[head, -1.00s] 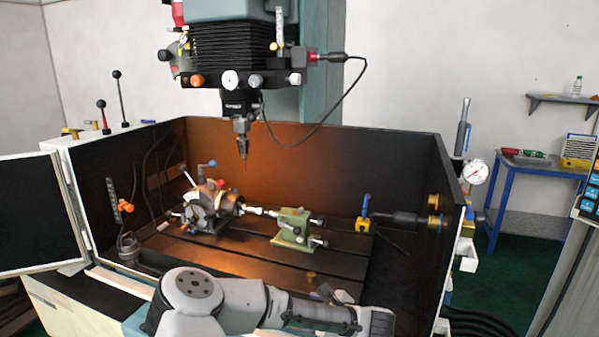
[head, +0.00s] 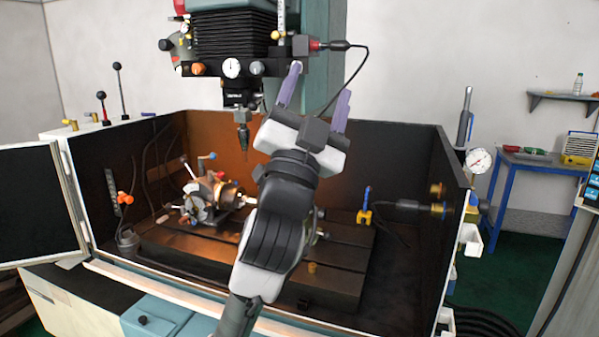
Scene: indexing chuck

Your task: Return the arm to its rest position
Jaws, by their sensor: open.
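My gripper (head: 315,98) is raised in the middle of the head view, fingers pointing up, with its two purple fingers spread apart and nothing between them. It appears in front of the machine enclosure, to the right of the spindle (head: 241,115). The indexing chuck (head: 208,200) sits on the machine table (head: 340,270) to the left of my arm.
The spindle head (head: 232,40) hangs above the enclosure. The enclosure's right wall (head: 452,200) and open left door (head: 38,205) flank the work area. A dial gauge (head: 479,160) is at the right wall's top. A blue side table (head: 525,160) stands farther right.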

